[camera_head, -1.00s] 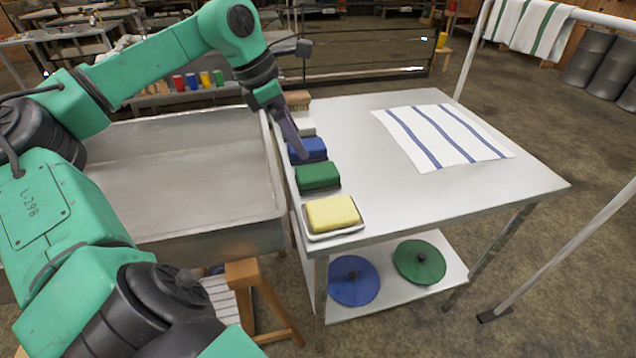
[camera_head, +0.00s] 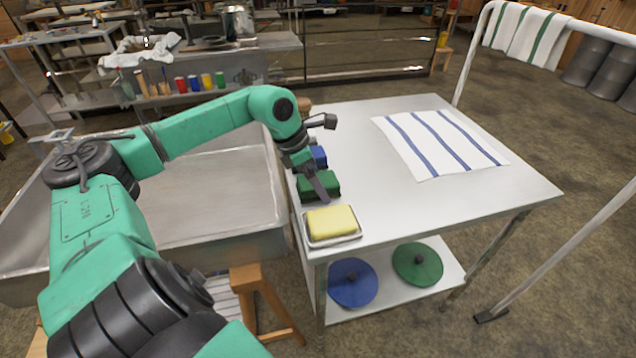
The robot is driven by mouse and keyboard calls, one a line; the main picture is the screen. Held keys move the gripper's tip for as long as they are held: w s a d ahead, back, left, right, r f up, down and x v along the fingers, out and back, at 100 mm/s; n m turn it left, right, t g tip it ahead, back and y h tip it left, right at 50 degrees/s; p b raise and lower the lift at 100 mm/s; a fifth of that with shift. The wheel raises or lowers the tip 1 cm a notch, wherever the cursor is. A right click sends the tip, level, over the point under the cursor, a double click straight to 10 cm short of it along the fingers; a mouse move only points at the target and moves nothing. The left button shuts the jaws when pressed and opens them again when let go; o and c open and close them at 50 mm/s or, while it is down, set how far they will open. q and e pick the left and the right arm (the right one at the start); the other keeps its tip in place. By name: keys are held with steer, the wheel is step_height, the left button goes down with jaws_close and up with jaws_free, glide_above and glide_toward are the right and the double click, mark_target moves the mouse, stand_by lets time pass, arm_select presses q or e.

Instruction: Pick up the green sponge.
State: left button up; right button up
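The green sponge (camera_head: 332,181) lies near the left edge of the metal table, between the yellow sponge and the blue sponge. My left gripper (camera_head: 321,190) comes down from above at the green sponge, and a dark finger covers part of it. Only one finger shows clearly, so I cannot tell whether it is open or shut, or whether it touches the sponge. My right gripper is not in view.
The yellow sponge (camera_head: 331,221) lies on a small tray just in front. The blue sponge (camera_head: 319,156) is just behind, partly hidden by my arm. A striped towel (camera_head: 440,142) lies on the metal table (camera_head: 400,207). A large metal basin (camera_head: 225,190) is at left.

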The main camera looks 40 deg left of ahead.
arm_select(q)
steer(key=shift+f, duration=0.25)
steer(key=c, duration=1.2)
steer(key=shift+r, duration=0.6)
step_height(320, 180, up, 19)
steer(key=p, duration=0.7)
steer(key=shift+r+p, duration=0.2)
steer(key=shift+p, duration=0.1)
